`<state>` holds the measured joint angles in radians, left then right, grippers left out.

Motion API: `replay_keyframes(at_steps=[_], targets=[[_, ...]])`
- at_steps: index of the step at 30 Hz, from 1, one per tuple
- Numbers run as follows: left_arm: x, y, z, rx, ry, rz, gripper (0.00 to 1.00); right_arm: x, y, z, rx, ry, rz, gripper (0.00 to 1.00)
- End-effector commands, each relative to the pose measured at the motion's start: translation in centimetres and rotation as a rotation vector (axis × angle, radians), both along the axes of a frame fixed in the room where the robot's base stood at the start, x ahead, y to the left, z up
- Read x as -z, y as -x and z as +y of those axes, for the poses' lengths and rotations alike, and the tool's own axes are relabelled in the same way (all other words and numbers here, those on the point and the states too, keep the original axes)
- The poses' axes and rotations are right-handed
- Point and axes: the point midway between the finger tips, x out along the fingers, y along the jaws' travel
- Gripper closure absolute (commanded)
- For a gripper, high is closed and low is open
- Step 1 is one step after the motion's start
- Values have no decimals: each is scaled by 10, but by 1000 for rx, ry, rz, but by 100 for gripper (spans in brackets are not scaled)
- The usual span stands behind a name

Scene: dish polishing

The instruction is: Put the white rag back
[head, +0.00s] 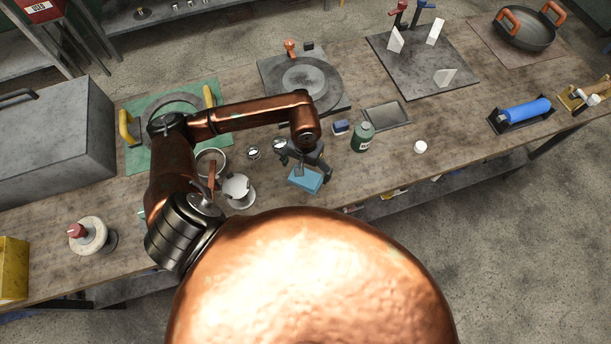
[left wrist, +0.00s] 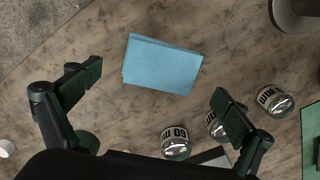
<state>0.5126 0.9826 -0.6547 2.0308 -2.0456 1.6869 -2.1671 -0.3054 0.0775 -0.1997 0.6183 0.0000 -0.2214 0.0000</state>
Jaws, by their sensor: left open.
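A light blue folded rag or pad (head: 306,180) lies on the wooden table near its front edge. It also shows in the left wrist view (left wrist: 162,64), flat on the wood. My left gripper (head: 304,160) is just above and behind it in the head view, with empty fingers. In the left wrist view my left gripper (left wrist: 155,93) is spread wide, its fingers apart, and the blue piece lies ahead between them. No clearly white rag shows. A white piece (head: 238,188) sits on a round stand left of the blue one; I cannot tell whether it is cloth. My right gripper is out of view.
Small labelled tins (left wrist: 175,143) stand close to the left gripper. A green bottle (head: 363,137), a grey tray (head: 386,115) and a small white jar (head: 420,147) are to the right. A large grey box (head: 50,135) stands at left. The table's right front is mostly clear.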

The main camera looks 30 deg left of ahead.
Motion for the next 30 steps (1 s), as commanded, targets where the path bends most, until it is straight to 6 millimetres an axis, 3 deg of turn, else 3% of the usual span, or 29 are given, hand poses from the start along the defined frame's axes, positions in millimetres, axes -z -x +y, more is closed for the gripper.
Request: replay_keyframes(at_steps=[6,12,30], targets=[[-43,-2,1,1,-1,-5,4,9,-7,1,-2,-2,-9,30],[-65,-1,0,0,1,-2,4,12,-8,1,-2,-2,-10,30],[-70,0,0,0,1,0,4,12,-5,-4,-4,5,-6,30]])
